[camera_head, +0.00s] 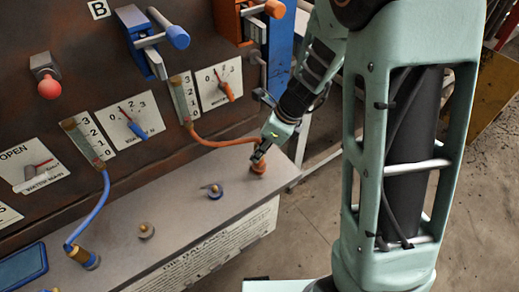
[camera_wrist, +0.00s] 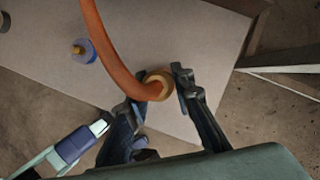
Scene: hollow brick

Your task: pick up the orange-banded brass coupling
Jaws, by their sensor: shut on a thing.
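The brass coupling (camera_head: 258,168) with its orange band is at the right end of the grey ledge (camera_head: 180,215), on the end of an orange hose (camera_head: 222,143). My gripper (camera_head: 258,157) reaches down to it from above and is shut on it. In the wrist view the coupling (camera_wrist: 158,85) shows as a brass ring between the two fingers of my gripper (camera_wrist: 160,93), with the orange hose (camera_wrist: 112,55) bending into it. The underside of the coupling is hidden, so I cannot tell whether it touches the ledge.
A blue-based fitting (camera_head: 215,191) and a grey-based one (camera_head: 146,231) stand on the ledge to the left. A blue hose (camera_head: 103,205) ends in a blue-banded brass coupling (camera_head: 84,258) farther left. The panel (camera_head: 85,85) with gauges and levers rises behind. Open floor lies at right.

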